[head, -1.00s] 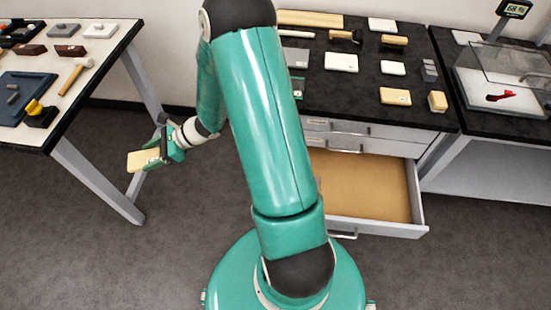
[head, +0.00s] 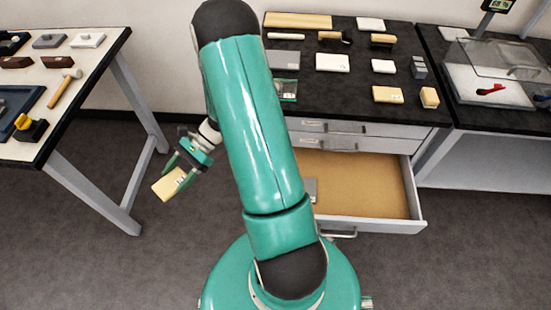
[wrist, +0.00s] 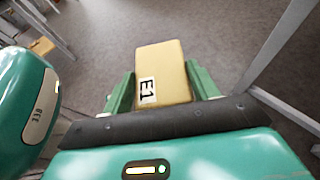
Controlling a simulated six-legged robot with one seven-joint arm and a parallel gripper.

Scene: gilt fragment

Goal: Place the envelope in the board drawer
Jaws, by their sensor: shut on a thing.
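My gripper (head: 178,172) is shut on a pale yellow envelope (head: 168,186), held in the open air between the left table and the drawer unit. In the wrist view the envelope (wrist: 165,70) sits between the two green fingers, with a label reading E1 facing the camera. The open drawer (head: 365,190) is at the right, pulled out from the dark-topped cabinet, with a tan bottom. A small grey item (head: 311,188) shows at its left side, partly hidden by my arm. The gripper is well to the left of the drawer.
A white-topped table (head: 95,75) with tools stands at the left, its legs near the envelope. The dark cabinet top (head: 345,90) carries several blocks and brushes. A scale with a clear cover (head: 500,75) stands at the far right. The floor between is clear.

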